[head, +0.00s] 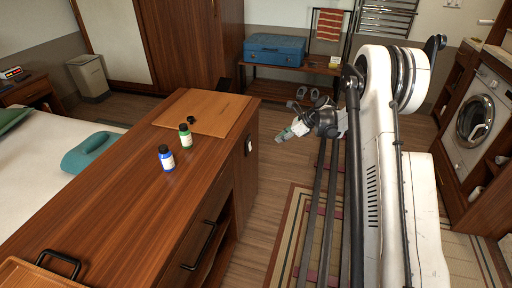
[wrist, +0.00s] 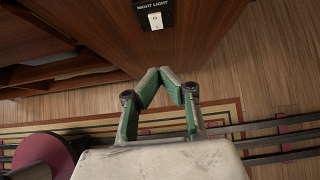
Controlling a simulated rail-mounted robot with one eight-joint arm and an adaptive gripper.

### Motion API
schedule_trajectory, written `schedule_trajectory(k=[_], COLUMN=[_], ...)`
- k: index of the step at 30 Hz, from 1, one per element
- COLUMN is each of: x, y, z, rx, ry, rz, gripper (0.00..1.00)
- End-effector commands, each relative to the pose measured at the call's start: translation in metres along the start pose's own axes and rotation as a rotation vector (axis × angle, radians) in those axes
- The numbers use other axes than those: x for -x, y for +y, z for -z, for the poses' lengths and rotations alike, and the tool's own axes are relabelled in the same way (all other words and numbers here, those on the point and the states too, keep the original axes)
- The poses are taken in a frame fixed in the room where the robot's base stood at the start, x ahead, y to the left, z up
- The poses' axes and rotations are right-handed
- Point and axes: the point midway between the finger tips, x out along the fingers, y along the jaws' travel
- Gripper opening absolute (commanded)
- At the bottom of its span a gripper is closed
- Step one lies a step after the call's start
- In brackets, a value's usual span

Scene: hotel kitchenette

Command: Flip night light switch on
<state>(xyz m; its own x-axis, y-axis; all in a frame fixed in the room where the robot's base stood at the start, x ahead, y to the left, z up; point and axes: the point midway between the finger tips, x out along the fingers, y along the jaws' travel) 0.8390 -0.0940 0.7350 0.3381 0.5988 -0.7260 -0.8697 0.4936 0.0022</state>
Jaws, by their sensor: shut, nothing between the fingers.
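The night light switch (wrist: 155,21) is a white rocker on a black plate labelled NIGHT LIGHT, at the top of the wrist view. It sits on the wooden end panel of the counter, and shows small in the head view (head: 249,146). I cannot tell which side of the rocker is pressed. My gripper (wrist: 161,73) is shut and empty, its green-padded fingertips meeting below the switch in the wrist view and apart from it. In the head view my gripper (head: 283,135) is to the right of the panel, with open air between.
A bench with a blue case (head: 274,49) stands behind. A washing machine (head: 481,117) is at right.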

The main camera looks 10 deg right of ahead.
Motion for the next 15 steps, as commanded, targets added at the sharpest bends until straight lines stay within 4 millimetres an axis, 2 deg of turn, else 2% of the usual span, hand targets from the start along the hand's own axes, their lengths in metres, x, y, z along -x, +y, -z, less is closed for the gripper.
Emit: schedule_trajectory(k=[8,11,15], x=[-0.002,-0.009,-0.028], y=[0.0,0.0,0.0], z=[0.0,0.0,0.0], rx=[0.002,0.003,0.003], ry=[0.0,0.001,0.0], rz=[0.0,-0.001,-0.001], gripper=[0.0,0.0,0.0])
